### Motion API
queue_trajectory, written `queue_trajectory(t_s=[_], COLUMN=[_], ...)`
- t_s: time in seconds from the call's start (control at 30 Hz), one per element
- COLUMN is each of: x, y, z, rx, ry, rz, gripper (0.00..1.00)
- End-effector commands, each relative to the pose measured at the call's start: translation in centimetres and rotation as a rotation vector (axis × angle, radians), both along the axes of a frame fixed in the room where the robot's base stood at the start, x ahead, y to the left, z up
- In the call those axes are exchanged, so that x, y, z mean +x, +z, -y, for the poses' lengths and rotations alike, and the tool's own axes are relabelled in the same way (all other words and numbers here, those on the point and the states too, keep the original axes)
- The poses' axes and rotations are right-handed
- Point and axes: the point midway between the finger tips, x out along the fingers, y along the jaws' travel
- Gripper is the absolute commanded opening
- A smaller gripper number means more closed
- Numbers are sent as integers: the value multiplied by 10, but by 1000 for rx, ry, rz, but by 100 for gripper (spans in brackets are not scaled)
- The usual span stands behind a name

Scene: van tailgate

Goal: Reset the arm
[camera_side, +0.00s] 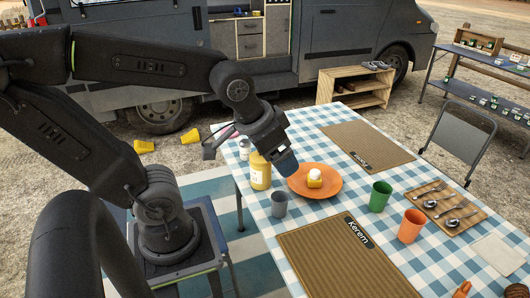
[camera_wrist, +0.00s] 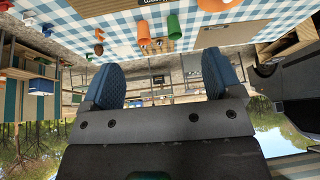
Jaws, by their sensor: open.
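My gripper (camera_side: 284,160) is over the near-left part of the table with the blue-and-white checked cloth (camera_side: 350,192), close to a yellow jar (camera_side: 260,172). In the wrist view, its two blue fingers (camera_wrist: 162,70) stand wide apart with nothing between them. An orange plate (camera_side: 327,185) beside it holds a white egg-shaped thing (camera_side: 315,174) in a yellow holder. Whether the gripper touches the jar cannot be told from the side view.
A grey cup (camera_side: 279,203), a green cup (camera_side: 380,196) and an orange cup (camera_side: 411,226) stand on the table. A wooden tray (camera_side: 463,224) holds several spoons. Two brown placemats lie flat. A folding chair (camera_side: 462,140) stands at the far side, a van (camera_side: 330,40) behind.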

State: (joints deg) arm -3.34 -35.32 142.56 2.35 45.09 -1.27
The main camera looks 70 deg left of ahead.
Motion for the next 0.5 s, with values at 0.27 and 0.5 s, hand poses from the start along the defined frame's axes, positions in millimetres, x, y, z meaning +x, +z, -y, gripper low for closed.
queue_trajectory(t_s=[0.27,0.5], x=[-31,-30], y=[17,17], z=[19,19], rx=[-30,-30], ry=[-69,-68], rz=[9,8], gripper=[85,85])
